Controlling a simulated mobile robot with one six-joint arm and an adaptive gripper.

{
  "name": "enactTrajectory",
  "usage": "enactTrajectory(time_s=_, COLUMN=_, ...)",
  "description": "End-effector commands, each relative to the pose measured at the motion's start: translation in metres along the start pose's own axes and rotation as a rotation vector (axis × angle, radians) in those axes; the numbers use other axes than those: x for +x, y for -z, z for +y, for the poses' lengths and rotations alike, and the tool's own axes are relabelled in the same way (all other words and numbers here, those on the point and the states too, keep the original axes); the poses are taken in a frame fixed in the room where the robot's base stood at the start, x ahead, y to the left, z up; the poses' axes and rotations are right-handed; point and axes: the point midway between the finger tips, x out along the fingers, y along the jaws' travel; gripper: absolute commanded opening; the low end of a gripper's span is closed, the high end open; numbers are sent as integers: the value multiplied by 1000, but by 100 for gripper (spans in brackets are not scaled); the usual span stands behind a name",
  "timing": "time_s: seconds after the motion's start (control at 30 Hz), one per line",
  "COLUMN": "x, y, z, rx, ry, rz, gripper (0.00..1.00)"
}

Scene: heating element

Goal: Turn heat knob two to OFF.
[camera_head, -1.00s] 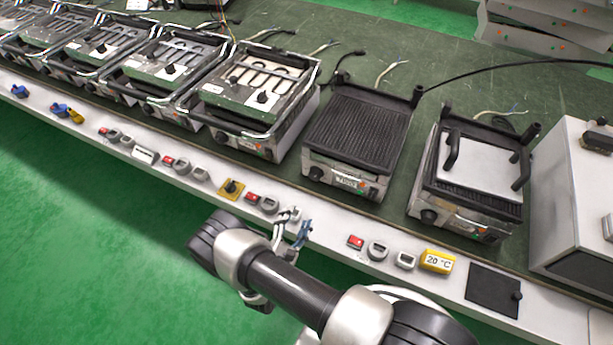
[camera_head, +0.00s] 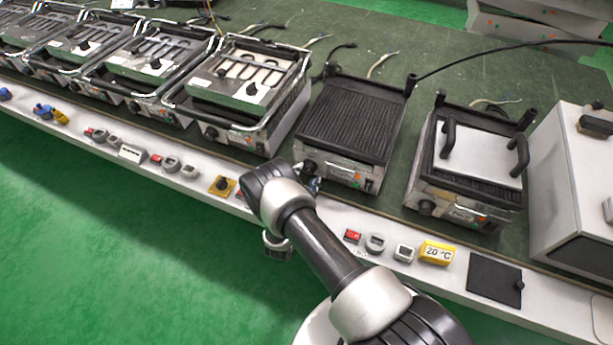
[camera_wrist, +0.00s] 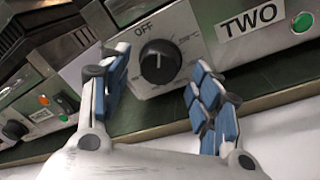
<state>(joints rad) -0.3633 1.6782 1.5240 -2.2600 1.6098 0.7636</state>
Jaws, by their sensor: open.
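Heat knob two (camera_wrist: 160,62) is a round black knob on a metal front panel, with a scale around it and OFF printed above it. A light pointer mark on the knob faces roughly up towards OFF; I cannot tell if it lines up exactly. The label TWO (camera_wrist: 250,22) is to its right. My gripper (camera_wrist: 161,66) is open, with one blue-padded finger on each side of the knob; contact cannot be told. In the head view the knob (camera_head: 309,167) is on the ribbed black grill (camera_head: 348,122), and my wrist hides most of my gripper.
Another grill unit (camera_head: 250,80) stands to the left, and a grill with a white plate (camera_head: 480,155) to the right. Green floor (camera_head: 120,260) lies clear in front.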

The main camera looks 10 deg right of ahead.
Motion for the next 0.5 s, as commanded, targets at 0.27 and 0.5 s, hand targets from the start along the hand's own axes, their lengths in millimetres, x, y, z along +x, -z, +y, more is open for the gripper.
enactTrajectory(time_s=0.27, x=17, y=0, z=0, rx=-1, ry=0, rz=1, gripper=58)
enactTrajectory(time_s=0.5, x=18, y=0, z=0, rx=-1, ry=0, rz=1, gripper=56)
